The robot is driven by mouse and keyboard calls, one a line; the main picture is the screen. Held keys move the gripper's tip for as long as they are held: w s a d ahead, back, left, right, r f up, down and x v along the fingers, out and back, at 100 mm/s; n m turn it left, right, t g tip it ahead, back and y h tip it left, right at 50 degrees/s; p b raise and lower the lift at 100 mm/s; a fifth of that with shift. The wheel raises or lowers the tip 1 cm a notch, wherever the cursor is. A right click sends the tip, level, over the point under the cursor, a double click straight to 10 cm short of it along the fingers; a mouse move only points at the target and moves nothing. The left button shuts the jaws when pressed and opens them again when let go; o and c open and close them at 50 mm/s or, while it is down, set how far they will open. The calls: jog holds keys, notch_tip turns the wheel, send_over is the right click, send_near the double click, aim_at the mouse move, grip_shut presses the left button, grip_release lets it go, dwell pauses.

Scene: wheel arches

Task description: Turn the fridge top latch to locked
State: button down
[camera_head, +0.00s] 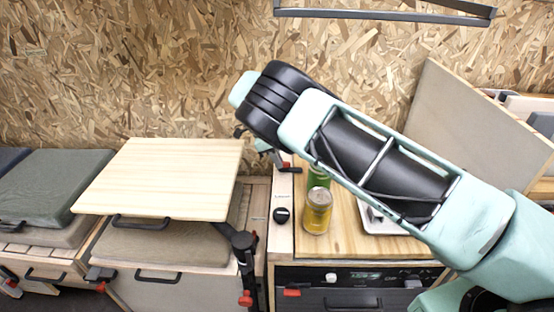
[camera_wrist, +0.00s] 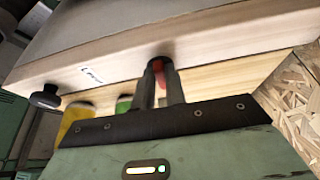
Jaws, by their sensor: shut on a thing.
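A small latch with a red part (camera_head: 290,169) and a black base sits on the narrow pale panel, up near the wall. In the wrist view its red part (camera_wrist: 159,72) shows between my two fingers, against the wooden face. My gripper (camera_wrist: 162,74) is shut on this latch. In the head view my gripper (camera_head: 279,160) reaches down to it, and my wrist hides part of it. The fingers cover much of the latch, so I cannot tell its exact angle. A second black knob (camera_head: 281,214) sits nearer on the same panel; it also shows in the wrist view (camera_wrist: 45,97).
A green can (camera_head: 318,177) and a yellow can (camera_head: 317,211) stand on the wooden counter (camera_head: 343,243) beside the panel. A raised wooden tabletop (camera_head: 160,180) is at left on a black hinged arm (camera_head: 243,246). The chipboard wall (camera_head: 150,70) is close behind my gripper.

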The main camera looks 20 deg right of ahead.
jog(key=c, duration=1.4)
grip_release()
jog(key=shift+c, duration=0.2)
jog(key=shift+r, duration=0.1)
jog(key=v, duration=1.7)
jog(key=shift+p, duration=0.3)
jog(key=shift+r, duration=0.1)
